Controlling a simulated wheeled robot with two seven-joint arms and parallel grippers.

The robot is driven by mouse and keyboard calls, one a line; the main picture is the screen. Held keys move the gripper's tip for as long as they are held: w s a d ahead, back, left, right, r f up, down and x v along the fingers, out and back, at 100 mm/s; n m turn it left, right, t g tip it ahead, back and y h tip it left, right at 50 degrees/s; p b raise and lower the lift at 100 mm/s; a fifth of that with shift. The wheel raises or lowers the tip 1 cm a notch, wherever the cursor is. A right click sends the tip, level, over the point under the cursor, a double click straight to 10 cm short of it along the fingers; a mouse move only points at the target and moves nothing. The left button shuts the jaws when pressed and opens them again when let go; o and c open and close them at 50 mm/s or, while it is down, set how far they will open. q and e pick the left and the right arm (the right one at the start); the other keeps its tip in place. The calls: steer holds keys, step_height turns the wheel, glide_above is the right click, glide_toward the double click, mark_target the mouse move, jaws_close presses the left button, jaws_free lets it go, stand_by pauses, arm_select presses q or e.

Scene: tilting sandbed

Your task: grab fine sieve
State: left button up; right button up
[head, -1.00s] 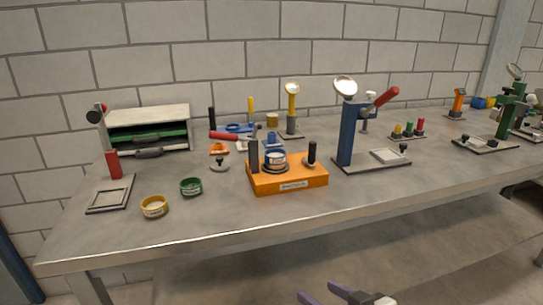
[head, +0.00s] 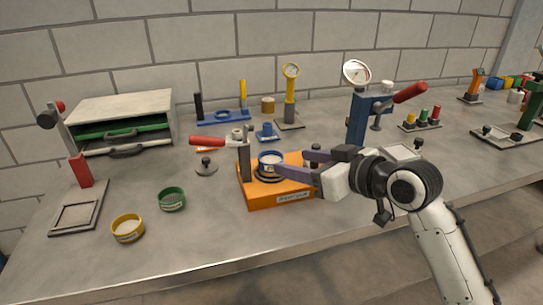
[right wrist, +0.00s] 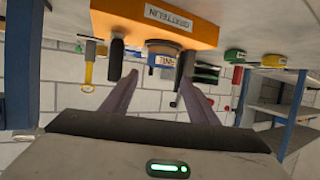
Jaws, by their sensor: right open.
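The fine sieve is a blue ring with a pale label and light mesh (head: 270,157). It sits on a dark round seat on the orange shaker base (head: 290,198). In the right wrist view the blue sieve (right wrist: 164,47) shows upside down, between the lines of my fingers and just beyond their tips. My right gripper (head: 292,162) is open and empty, reaching in from the right at about sieve height. The near fingertip overlaps the sieve's lower right edge in the head view; I cannot tell whether it touches. My left gripper is not in view.
A dark post (head: 244,163) stands left of the sieve and a dark knob behind my fingers. A green sieve (head: 172,199) and a yellow sieve (head: 128,228) lie on the table at left. A blue press (head: 356,122) with a red lever stands behind my right arm.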

mark_target(264, 157)
steer(key=shift+w+a+f, duration=0.25)
steer(key=shift+w+a, duration=0.3)
steer(key=shift+a, duration=0.3)
steer(key=shift+w+a+f, duration=0.15)
steer(key=shift+w+a, duration=0.05)
steer(key=x, duration=0.4)
steer(key=shift+w+f, duration=0.3)
steer(key=shift+w, duration=0.1)
steer(key=shift+w+a+f, duration=0.1)
steer(key=shift+w+a, duration=0.1)
steer(key=shift+w, duration=0.05)
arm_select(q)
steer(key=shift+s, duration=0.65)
arm_select(e)
steer(key=c, duration=0.8)
